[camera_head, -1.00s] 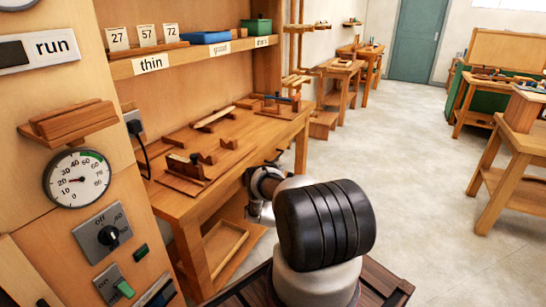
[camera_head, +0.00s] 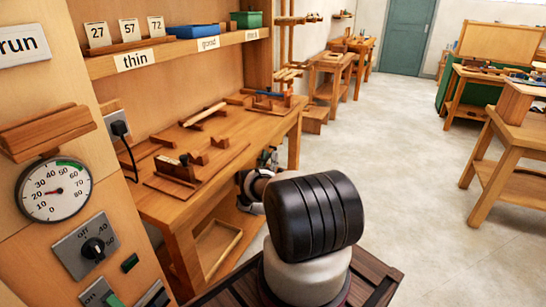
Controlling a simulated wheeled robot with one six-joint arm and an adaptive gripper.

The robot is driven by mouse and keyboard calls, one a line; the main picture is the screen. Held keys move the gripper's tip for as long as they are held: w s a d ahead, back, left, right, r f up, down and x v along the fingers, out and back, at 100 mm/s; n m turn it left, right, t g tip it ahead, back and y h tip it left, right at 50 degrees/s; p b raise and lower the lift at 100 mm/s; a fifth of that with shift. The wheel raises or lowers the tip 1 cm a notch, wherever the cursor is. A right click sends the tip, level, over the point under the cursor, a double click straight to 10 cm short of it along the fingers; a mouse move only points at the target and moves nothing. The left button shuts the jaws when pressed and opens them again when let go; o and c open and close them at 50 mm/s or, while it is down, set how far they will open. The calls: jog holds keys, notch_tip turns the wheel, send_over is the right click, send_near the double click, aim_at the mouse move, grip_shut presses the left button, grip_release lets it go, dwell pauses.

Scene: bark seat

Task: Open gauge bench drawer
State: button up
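A wooden bench (camera_head: 258,136) stands along the left wall, under a shelf. A shallow, open wooden box (camera_head: 218,246) shows low under its near end; I cannot tell whether it is a drawer. No drawer front or handle shows clearly, as my arm covers part of the bench front. My arm reaches toward the bench's front side. A small part at its far end (camera_head: 268,158) shows beside the bench edge, perhaps my gripper; its fingers cannot be made out. I see nothing held.
A round gauge (camera_head: 54,190), a knob (camera_head: 94,248) and a small wooden ledge (camera_head: 45,131) are on the near left panel. Wooden blocks (camera_head: 178,168) lie on the bench. Free floor (camera_head: 405,180) lies to the right, before another table (camera_head: 507,145).

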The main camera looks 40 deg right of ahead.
jog(key=shift+w+d+r, duration=0.15)
jog(key=shift+d+r, duration=0.1)
jog(key=shift+r, duration=0.1)
grip_shut()
